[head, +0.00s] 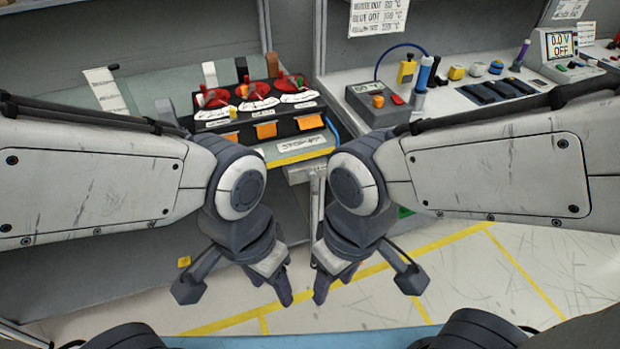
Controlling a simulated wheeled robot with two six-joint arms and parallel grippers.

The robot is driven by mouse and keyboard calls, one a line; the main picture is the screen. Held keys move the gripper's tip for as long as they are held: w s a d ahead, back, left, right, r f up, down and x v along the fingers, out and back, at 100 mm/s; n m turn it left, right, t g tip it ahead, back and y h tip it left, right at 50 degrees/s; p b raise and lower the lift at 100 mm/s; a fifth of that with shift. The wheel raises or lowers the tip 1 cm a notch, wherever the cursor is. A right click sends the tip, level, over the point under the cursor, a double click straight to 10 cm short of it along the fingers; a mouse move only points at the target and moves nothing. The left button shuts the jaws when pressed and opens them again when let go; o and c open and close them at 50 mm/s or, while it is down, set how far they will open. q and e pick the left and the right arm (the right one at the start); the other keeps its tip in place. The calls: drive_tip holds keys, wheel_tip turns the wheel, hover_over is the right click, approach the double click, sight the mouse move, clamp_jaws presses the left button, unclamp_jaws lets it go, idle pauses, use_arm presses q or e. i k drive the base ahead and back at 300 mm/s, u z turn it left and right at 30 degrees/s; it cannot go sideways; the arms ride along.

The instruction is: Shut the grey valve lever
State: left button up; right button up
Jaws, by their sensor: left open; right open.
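A black dashboard module (300,132) stands on the bench at the back, left of centre. On its top are red round dials (256,91) with small levers over white labelled plates. My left gripper (279,284) and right gripper (323,284) hang low in front of the bench, side by side and pointing down. Both are open and empty, well apart from the module.
A grey box with an orange button (377,101) stands right of the module. Several bottles and a row of dark blocks (495,91) sit on the right bench, with a meter (558,46) at far right.

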sight(312, 174)
drive_tip(key=u, duration=2.2)
drive_tip(key=k, duration=1.35)
drive_tip(key=z, duration=1.6)
drive_tip(key=i, duration=0.5)
